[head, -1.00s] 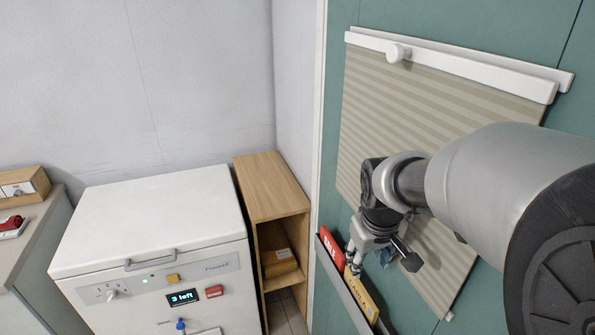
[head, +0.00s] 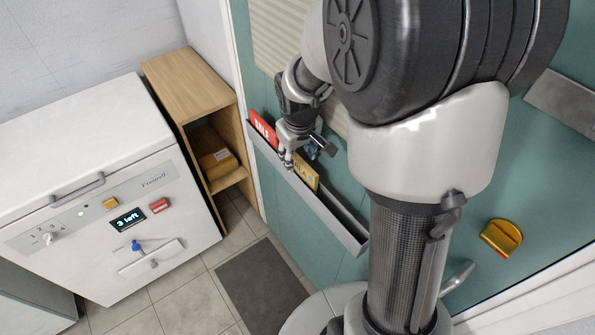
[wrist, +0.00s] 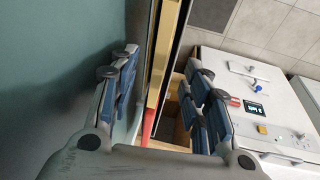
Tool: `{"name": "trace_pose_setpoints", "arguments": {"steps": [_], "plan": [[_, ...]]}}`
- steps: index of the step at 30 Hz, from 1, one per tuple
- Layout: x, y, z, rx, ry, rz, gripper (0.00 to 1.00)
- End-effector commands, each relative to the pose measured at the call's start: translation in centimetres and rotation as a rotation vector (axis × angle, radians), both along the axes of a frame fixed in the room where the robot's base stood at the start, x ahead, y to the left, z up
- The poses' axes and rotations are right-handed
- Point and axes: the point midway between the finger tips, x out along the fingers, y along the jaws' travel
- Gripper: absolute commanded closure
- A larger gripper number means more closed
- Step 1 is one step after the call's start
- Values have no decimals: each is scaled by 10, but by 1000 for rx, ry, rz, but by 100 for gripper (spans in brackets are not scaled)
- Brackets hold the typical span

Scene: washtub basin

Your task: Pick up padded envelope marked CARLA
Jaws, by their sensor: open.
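A yellow padded envelope (head: 307,175) stands in a narrow rack (head: 330,212) on the green wall. Dark letters show on it, but my gripper hides part of them and I cannot read the whole name. A red envelope (head: 263,129) stands at the rack's far end. My gripper (head: 286,160) is open at the rack, between the red and yellow envelopes in the head view. In the wrist view my open fingers (wrist: 163,95) lie either side of the yellow envelope's edge (wrist: 168,45), seen as a thin strip. The red envelope (wrist: 148,126) shows beyond it. I cannot tell whether either finger touches.
A brown parcel (head: 217,161) sits in an open wooden shelf (head: 180,75) left of the rack. A white chest unit (head: 90,150) with a "3 left" display stands further left. A grey mat (head: 262,283) lies on the floor.

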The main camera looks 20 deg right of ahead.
Motion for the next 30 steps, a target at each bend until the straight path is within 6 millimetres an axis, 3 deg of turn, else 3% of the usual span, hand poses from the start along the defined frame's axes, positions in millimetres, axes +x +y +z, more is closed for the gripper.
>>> {"name": "trace_pose_setpoints", "arguments": {"steps": [1,5,13,30], "plan": [[1,-1,-13,1,2,0,57],[6,-3,-31,1,2,0,57],[8,-4,-32,0,-1,0,57],[8,-4,-32,0,0,0,95]]}}
